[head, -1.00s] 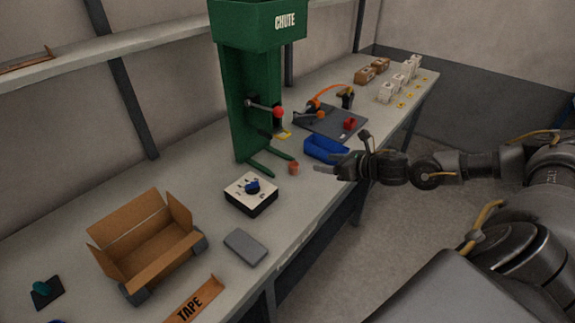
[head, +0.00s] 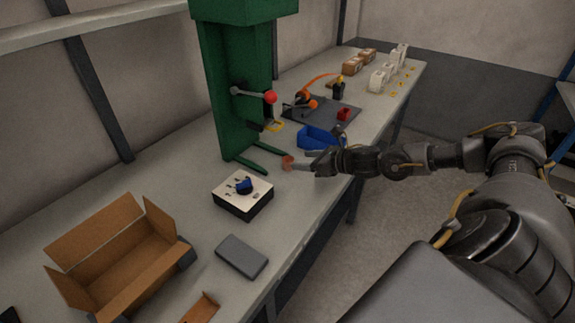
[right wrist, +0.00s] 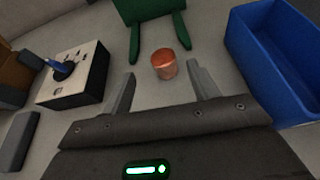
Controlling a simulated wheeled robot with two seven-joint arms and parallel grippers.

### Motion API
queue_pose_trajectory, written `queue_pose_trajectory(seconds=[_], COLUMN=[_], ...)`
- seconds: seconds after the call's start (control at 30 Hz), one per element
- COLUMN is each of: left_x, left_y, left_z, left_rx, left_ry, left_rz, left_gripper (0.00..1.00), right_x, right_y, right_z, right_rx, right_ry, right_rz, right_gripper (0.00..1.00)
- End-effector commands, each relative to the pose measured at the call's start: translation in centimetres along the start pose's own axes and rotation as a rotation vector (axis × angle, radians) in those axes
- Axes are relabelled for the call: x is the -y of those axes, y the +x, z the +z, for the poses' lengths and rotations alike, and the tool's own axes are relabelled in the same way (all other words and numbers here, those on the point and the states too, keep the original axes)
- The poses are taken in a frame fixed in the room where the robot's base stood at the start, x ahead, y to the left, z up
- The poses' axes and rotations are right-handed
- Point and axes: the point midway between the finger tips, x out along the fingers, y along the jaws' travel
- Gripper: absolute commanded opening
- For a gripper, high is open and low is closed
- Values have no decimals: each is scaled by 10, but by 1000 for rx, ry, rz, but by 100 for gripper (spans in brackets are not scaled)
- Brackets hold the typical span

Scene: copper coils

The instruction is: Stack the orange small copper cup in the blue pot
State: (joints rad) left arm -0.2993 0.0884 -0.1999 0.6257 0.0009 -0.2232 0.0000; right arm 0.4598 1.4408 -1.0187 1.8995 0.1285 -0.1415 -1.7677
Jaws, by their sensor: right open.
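The small orange copper cup (head: 287,163) stands upright on the bench, just in front of the green press's feet. In the right wrist view the cup (right wrist: 164,66) sits just beyond and between the fingertips, with space on both sides. My right gripper (head: 300,162) is open and low over the bench, with its fingers (right wrist: 162,72) pointing at the cup. The only blue container in view is an open blue bin (head: 312,142), behind my right gripper in the head view. The bin's wall (right wrist: 262,70) shows at the right in the right wrist view. My left gripper is not in view.
The green press (head: 228,100) stands behind the cup, its feet close by. A control box (head: 242,205) with a blue knob stands to the left. A grey block (head: 241,257) and an open cardboard box (head: 120,260) are nearer. A dark mat (head: 325,112) lies beyond the bin.

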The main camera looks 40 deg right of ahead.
Motion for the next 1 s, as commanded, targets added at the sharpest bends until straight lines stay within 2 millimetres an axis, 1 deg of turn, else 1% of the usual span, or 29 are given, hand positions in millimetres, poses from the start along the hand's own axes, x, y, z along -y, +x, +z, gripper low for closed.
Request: queue_pose_trajectory(seconds=[0.03, 0.13, 0.43, 0.63, 0.73, 0.83, 1.0], left_x=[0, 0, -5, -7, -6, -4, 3], left_y=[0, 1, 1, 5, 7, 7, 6], left_z=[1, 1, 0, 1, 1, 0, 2], left_rx=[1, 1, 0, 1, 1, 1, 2], left_ry=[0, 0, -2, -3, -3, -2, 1], left_rz=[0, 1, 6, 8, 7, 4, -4], left_gripper=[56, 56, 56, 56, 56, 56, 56], right_x=[0, 0, 0, 2, 3, 3, 3], right_y=[9, 21, 35, 65, 76, 81, 81], right_z=[1, 1, 1, 1, 1, 1, 1], right_rx=[4, 3, 1, 3, 2, 1, 0], right_ry=[2, 1, 0, 0, 0, 0, 0], right_rz=[0, 1, 2, 3, 2, 2, 2], right_gripper=[60, 60, 60, 60, 60, 60, 60])
